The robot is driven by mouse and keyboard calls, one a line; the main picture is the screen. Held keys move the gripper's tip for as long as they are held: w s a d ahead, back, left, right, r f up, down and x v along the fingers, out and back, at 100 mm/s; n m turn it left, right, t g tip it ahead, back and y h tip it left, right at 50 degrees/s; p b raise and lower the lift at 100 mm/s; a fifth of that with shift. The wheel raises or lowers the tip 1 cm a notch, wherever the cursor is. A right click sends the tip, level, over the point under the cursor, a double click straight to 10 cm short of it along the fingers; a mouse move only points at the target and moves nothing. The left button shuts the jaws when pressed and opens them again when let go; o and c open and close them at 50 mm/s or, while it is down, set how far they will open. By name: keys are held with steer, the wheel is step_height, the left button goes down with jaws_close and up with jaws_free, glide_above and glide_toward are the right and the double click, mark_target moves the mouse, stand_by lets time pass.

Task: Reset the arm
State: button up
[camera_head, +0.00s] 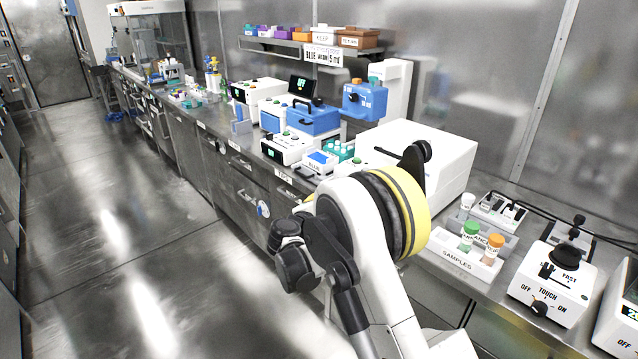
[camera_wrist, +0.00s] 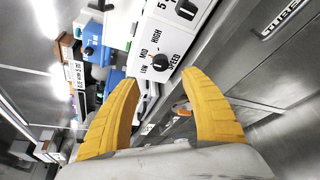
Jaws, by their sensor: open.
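My arm (camera_head: 345,215) reaches up in front of the bench, bent, with a yellow and black band around one joint. My gripper's fingers cannot be made out in the head view. In the wrist view my gripper (camera_wrist: 163,100) shows two yellow fingers spread apart, with nothing held between them. A white device with a black knob marked LOW, MID, HIGH and SPEED (camera_wrist: 172,42) lies beyond the fingertips.
The steel bench carries a SAMPLES rack (camera_head: 458,264) with capped tubes, a touch mixer (camera_head: 551,284), a large white machine (camera_head: 445,155) and a blue-topped device (camera_head: 313,120). A shelf (camera_head: 290,45) holds small bins. The floor (camera_head: 120,220) at left is clear.

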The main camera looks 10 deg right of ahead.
steer(key=s+d+r+m+g+y, duration=0.2)
steer(key=s+d+r+m, duration=0.3)
steer(key=s, duration=0.4)
steer(key=s+d+r+m+g+y, duration=0.2)
steer(key=s+d+r+m, duration=0.15)
steer(key=s+r, duration=0.5)
steer(key=s+f+m+y, duration=0.1)
steer(key=s+m, duration=0.1)
steer(key=s, duration=0.7)
steer(key=s+a+f+m+g+y, duration=0.1)
steer(key=s+m+y, duration=0.1)
steer(key=s, duration=0.7)
steer(key=s+a+f+m+y, duration=0.1)
steer(key=s+m, duration=0.3)
steer(key=s, duration=0.5)
steer(key=shift+f+y, duration=0.4)
steer(key=shift+f, duration=0.2)
